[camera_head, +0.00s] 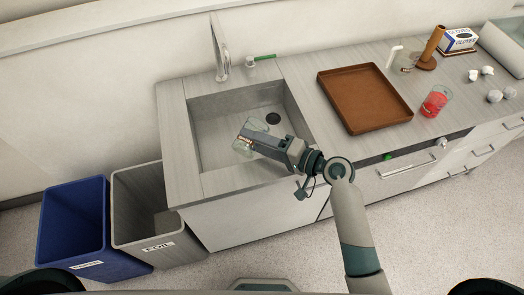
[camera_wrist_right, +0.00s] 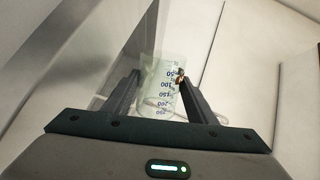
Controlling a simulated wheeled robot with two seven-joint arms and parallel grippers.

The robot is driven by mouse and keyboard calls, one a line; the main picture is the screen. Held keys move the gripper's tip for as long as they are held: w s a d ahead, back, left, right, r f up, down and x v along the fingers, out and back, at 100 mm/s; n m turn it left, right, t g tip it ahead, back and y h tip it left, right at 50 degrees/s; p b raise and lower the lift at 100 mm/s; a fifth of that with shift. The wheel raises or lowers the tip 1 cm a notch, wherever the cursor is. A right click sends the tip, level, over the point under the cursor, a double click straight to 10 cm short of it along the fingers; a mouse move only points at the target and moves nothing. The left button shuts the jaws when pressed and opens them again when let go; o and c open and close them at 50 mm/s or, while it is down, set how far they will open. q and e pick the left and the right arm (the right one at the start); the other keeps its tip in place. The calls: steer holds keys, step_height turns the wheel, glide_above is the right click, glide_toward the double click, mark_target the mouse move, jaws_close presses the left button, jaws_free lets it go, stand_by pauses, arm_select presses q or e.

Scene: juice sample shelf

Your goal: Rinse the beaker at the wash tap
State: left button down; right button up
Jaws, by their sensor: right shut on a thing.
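My right gripper (camera_head: 250,137) is over the near part of the sink (camera_head: 207,163). It is shut on a clear beaker (camera_wrist_right: 163,95) with printed volume marks, which sits between the two fingers in the right wrist view. In the head view the beaker (camera_head: 240,147) shows faintly at the fingertips. I see no liquid in it, though its inside is hard to make out. The metal wash tap (camera_head: 222,62) stands at the back edge of the sink, beyond the gripper. I cannot tell whether water runs. My left gripper is not in view.
A brown tray (camera_head: 365,98) lies on the counter right of the sink. A green-handled brush (camera_head: 264,57) lies behind the sink. A blue bin (camera_head: 75,225) and a grey bin (camera_head: 157,215) stand on the floor at left.

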steer(key=shift+w+d, duration=0.1)
steer(key=shift+w, duration=0.1)
steer(key=shift+w+d+f+m+p, duration=0.15)
steer(key=shift+f+m+p, duration=0.2)
steer(key=shift+m+p, duration=0.45)
stand_by(1.0)
steer(key=shift+w+r+m+g+p, duration=0.2)
steer(key=shift+m+g+p, duration=0.1)
steer(key=shift+m, duration=0.1)
stand_by(0.3)
steer(key=shift+s+f+b, duration=0.15)
steer(key=shift+f+b, duration=0.3)
steer(key=shift+b, duration=0.15)
steer(key=n+b, duration=0.1)
steer(key=s+r+n+t, duration=0.1)
steer(key=shift+s+a+r+n+b, duration=0.1)
steer(key=shift+a+n+b, duration=0.2)
steer(key=shift+a+b, duration=0.05)
steer(key=shift+r, duration=0.15)
